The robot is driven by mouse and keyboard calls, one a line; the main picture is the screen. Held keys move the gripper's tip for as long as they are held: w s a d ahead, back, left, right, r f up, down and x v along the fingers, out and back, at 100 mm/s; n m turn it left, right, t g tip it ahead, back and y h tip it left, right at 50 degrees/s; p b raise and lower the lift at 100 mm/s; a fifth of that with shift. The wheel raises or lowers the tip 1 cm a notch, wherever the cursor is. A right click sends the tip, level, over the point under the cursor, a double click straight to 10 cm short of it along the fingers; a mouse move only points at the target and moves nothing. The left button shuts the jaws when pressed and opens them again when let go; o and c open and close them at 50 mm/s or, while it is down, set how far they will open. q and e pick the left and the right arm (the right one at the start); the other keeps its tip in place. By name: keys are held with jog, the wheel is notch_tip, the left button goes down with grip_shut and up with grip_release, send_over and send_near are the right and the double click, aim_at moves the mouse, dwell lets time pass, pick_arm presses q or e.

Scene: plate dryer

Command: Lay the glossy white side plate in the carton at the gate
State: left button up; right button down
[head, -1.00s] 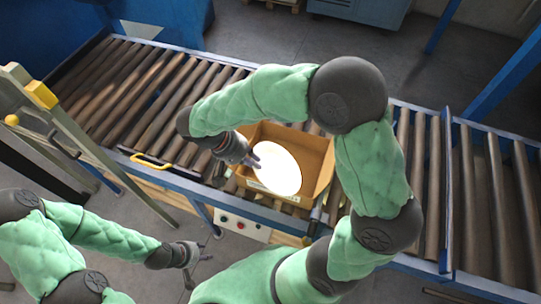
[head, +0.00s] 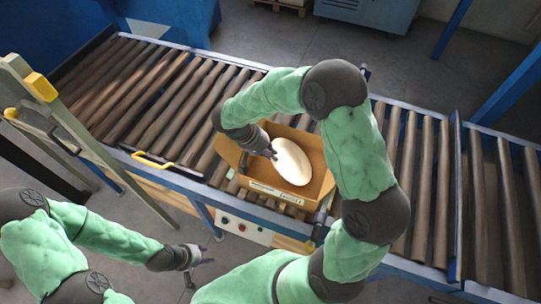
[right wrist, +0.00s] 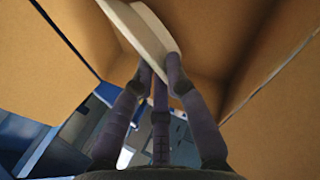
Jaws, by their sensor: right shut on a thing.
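The glossy white side plate (head: 292,162) is tilted inside the open brown carton (head: 262,189), which stands on the roller conveyor. My right gripper (head: 270,153) reaches in from the carton's left side and is shut on the plate's left edge. In the right wrist view the gripper's fingers (right wrist: 160,75) meet the plate's rim (right wrist: 140,25), with the carton's inner walls (right wrist: 235,35) around it. I cannot tell whether the plate touches the carton floor. My left gripper (head: 203,256) is low at the left, in front of the conveyor, away from the carton; its fingers look apart and empty.
The roller conveyor (head: 160,100) runs across the view, with a yellow handle (head: 152,160) on its near rail. A control box with buttons (head: 243,226) hangs below the near rail. A blue upright plate (head: 456,190) crosses the rollers right of the carton.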

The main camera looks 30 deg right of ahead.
jog(key=shift+f, duration=0.35)
jog(key=shift+f, duration=0.15)
jog(key=c, duration=1.2)
grip_release()
jog(key=shift+c, duration=0.2)
jog(key=shift+r, duration=0.2)
jog(key=p+v, duration=0.2)
jog(key=v, duration=1)
